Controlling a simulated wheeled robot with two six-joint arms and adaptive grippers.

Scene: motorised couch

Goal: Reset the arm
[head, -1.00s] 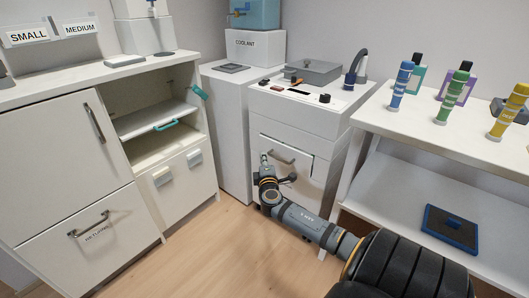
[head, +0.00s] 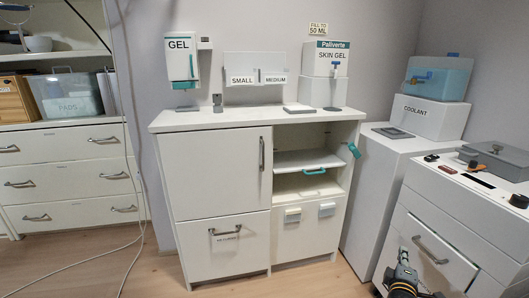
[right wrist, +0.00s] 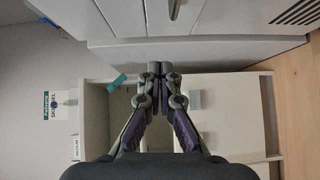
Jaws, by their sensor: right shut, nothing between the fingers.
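My right gripper (head: 404,255) is at the lower right of the head view, in front of the white machine's drawer front (head: 443,262). It also shows in the right wrist view (right wrist: 160,69), with its fingertips together and nothing between them. The drawer's bar handle (head: 430,250) is just right of the gripper in the head view; I cannot tell the exact gap. My right forearm is mostly cut off by the bottom edge. My left gripper is in no view.
A white cabinet (head: 217,178) with an open shelf bay stands in the middle. A coolant box (head: 428,117) and white side unit (head: 372,195) stand right of it. A drawer chest (head: 70,165) is at the left, with a cable hanging beside it. Wooden floor (head: 150,272) is clear in front.

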